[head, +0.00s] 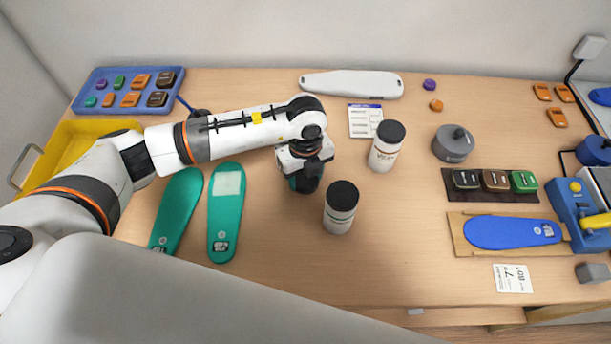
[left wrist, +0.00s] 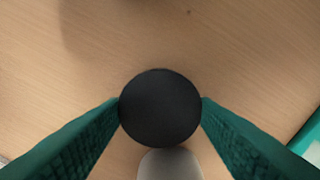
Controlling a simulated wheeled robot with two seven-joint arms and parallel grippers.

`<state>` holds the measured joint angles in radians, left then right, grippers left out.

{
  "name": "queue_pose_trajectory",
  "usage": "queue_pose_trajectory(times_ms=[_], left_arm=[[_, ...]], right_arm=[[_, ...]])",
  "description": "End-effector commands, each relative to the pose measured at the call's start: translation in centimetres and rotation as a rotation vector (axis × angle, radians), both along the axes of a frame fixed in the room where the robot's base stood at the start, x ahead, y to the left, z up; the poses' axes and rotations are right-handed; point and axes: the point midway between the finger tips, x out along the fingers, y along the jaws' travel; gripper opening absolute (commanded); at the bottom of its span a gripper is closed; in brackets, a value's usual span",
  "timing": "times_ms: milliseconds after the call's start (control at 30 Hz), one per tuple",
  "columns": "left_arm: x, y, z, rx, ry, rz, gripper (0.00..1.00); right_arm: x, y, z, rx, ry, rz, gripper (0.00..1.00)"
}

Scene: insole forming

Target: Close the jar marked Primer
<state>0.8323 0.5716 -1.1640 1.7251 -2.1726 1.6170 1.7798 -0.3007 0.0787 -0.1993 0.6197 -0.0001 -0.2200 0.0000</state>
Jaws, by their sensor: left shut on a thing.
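My left gripper (head: 304,182) reaches over the table beside two jars, its fingers on either side of a round black lid (left wrist: 160,108) and shut on it. In the left wrist view, a pale rounded thing (left wrist: 168,164) shows partly from under the lid; I cannot tell whether it is a jar below it. A white jar with a black lid (head: 340,210) stands upright just right of the gripper, its label unreadable. Another white jar with a black lid (head: 386,148) stands farther back, its label seeming to read Wax. I cannot pick out the word Primer. My right gripper is out of view.
Teal insoles (head: 225,225) lie left of the gripper. A white card (head: 365,121) and a white long tool (head: 350,84) lie behind. A grey weight (head: 453,144), several small blocks and a blue insole (head: 512,232) are at right. The table between is fairly clear.

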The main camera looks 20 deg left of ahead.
Motion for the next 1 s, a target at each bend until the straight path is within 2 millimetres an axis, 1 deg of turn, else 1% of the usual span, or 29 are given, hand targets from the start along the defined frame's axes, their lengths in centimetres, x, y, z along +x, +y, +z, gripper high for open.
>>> queue_pose_trajectory(times_ms=[167,267,600,700,800,900,1000], left_arm=[[0.1,0.0,2.0,-0.001,-0.004,-0.001,0.33],[0.1,-0.1,3.8,-0.003,-0.006,-0.001,0.33],[0.1,0.0,11.6,-0.002,-0.008,-0.002,0.33],[0.1,0.0,13.7,-0.002,-0.006,0.0,0.33],[0.1,0.0,15.4,0.0,-0.004,-0.001,0.33],[0.1,0.0,16.6,-0.001,-0.004,0.001,0.33],[0.0,0.0,17.3,-0.001,-0.002,0.0,0.33]], right_arm=[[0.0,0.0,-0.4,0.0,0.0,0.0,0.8],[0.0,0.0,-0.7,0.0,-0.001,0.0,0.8],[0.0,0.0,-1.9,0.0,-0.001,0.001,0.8],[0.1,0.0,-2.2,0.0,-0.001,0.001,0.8],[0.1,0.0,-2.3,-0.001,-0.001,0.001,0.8],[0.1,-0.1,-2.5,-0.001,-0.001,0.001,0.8],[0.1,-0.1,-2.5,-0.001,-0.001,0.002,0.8]])
